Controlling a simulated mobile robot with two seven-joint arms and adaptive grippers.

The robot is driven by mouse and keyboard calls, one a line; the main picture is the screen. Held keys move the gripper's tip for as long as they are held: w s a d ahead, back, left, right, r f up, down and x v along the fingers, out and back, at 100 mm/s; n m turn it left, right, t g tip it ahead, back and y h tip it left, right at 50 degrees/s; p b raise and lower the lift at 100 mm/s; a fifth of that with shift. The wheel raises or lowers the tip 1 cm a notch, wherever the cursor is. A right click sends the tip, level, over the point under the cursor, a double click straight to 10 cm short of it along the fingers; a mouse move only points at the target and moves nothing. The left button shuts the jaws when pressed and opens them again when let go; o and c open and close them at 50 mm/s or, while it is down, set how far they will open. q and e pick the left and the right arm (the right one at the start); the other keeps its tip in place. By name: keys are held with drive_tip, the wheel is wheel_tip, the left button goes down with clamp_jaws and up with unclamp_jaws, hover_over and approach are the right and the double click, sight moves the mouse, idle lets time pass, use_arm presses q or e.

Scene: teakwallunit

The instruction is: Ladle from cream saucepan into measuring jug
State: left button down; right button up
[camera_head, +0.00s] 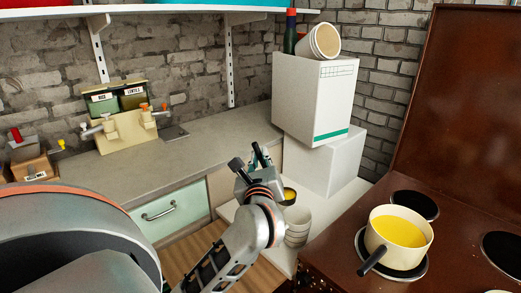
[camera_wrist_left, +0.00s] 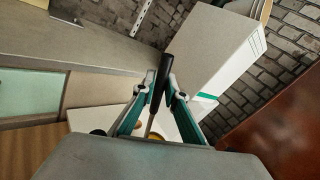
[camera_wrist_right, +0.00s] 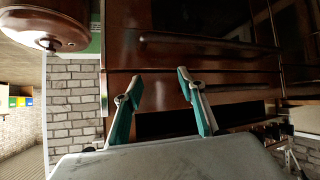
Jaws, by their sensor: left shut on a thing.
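The cream saucepan (camera_head: 396,237) stands on a front hob plate at the right of the head view, with yellow contents and a dark handle toward the front left. My left gripper (camera_head: 258,160) is shut on the black-handled ladle (camera_wrist_left: 165,72), left of the saucepan. The ladle's bowl, with yellow in it, shows partly behind my wrist in the head view (camera_head: 289,195). A pale ribbed vessel (camera_head: 297,228) stands just below the bowl, partly hidden by my arm; I cannot tell whether it is the measuring jug. My right gripper (camera_wrist_right: 159,80) is open and empty, before dark wooden fronts.
Stacked white boxes (camera_head: 312,100) with a tilted tub (camera_head: 321,41) on top stand behind the ladle. The brown hob (camera_head: 450,245) fills the right side. The grey worktop (camera_head: 215,140) is mostly clear, with a dispenser (camera_head: 127,122) at its back.

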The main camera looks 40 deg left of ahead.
use_arm(q)
drive_tip(key=shift+w+a, duration=0.2)
drive_tip(key=shift+w, duration=0.05)
drive_tip(key=shift+s+d+f, duration=0.1)
drive_tip(key=shift+f, duration=0.15)
drive_tip(key=shift+d+r+b, duration=0.1)
drive_tip(key=shift+d+b, duration=0.2)
drive_tip(key=shift+d, duration=0.1)
drive_tip(key=w+d+f+m+t+h+b, duration=0.2)
drive_tip(key=d+f+m+t+h+b, duration=0.1)
drive_tip(key=d+m, duration=0.7)
drive_tip(key=w+d+f+m+t+h+b, duration=0.1)
drive_tip(key=d+f+m+t+h+b, duration=0.2)
drive_tip(key=d+m+t, duration=0.4)
drive_tip(key=shift+w+d+f+m+t+h, duration=0.45)
drive_tip(key=shift+d+f+m, duration=0.7)
drive_tip(key=shift+d+m, duration=1.45)
use_arm(e)
wheel_tip(320, 180, down, 6)
drive_tip(key=d, duration=0.1)
drive_tip(key=shift+f+h, duration=0.15)
drive_tip(key=shift+h, duration=0.15)
